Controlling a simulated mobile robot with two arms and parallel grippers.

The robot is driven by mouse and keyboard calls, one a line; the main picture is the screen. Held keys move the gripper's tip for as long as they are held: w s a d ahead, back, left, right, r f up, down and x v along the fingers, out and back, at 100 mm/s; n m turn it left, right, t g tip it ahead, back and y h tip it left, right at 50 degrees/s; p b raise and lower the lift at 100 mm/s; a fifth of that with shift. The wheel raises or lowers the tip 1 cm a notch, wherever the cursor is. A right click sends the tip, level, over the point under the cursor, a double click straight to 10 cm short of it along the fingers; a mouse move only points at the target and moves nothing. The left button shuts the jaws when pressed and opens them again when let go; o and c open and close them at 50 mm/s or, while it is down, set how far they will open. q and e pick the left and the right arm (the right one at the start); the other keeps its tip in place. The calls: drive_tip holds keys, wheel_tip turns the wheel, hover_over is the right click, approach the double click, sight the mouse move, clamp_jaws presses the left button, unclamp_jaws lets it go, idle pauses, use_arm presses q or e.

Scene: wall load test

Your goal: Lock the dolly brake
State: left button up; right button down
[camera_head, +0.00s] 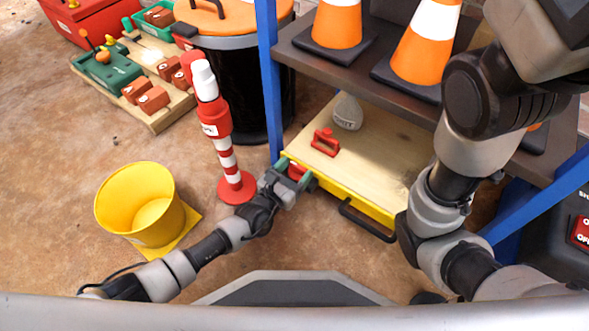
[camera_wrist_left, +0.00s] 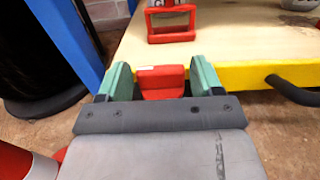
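The dolly (camera_head: 372,165) is a low wooden platform with a yellow front edge and a black handle (camera_head: 366,220). It stands under the shelf. A red brake piece (camera_wrist_left: 160,82) sits at the dolly's front left corner. My left gripper (camera_head: 297,173) is at that corner, with its green fingers on either side of the red piece. In the left wrist view the fingers are open, with a narrow gap showing beside the red piece on each side. The piece's lower part is hidden by the gripper. My right arm shows at the right, but its gripper is out of view.
A red-and-white post (camera_head: 229,160) and a yellow bucket (camera_head: 140,205) stand left. Cones (camera_head: 425,45) are on the shelf.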

use_arm(q)
drive_tip(key=p+v, duration=0.4)
drive_tip(key=v, duration=0.6)
drive_tip(key=shift+s+a+p, duration=0.25)
drive_tip(key=shift+s+p, duration=0.05)
drive_tip(key=shift+s, duration=0.05)
